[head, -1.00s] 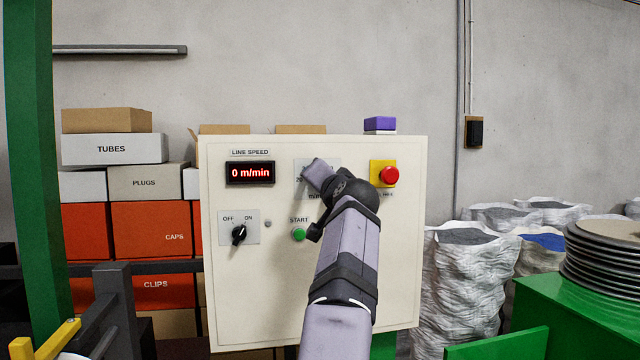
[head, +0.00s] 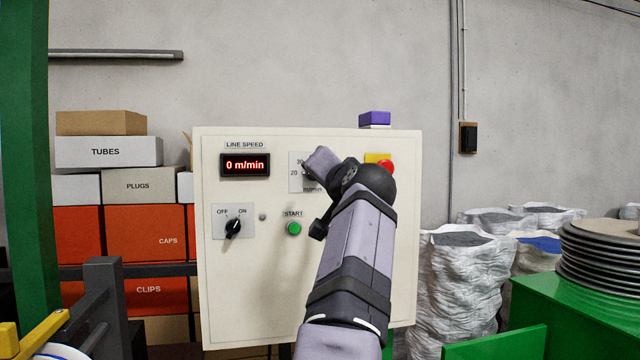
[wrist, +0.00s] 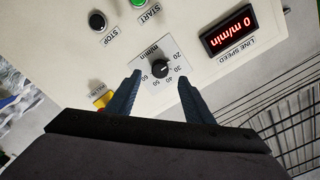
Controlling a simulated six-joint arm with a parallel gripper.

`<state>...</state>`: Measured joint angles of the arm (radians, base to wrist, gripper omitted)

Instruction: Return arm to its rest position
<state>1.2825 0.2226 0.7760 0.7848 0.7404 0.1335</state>
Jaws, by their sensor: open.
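My arm (head: 352,250) reaches up in front of the cream control panel (head: 260,310) in the head view; its gripper is hidden there behind the wrist. In the wrist view my gripper (wrist: 159,80) is open and empty. Its two dark blue fingers lie to either side of the black speed knob (wrist: 160,70) on its white dial plate. A gap shows between the knob and each finger; how far the tips are from the panel I cannot tell. In the head view the knob is hidden, with part of its plate (head: 296,180) showing.
The panel also carries the 0 m/min display (head: 245,165), the OFF/ON switch (head: 233,227), the green START button (head: 294,228) and a red stop button (head: 386,165) partly behind my arm. Boxes (head: 108,152) stand left; white sacks (head: 462,290) stand right.

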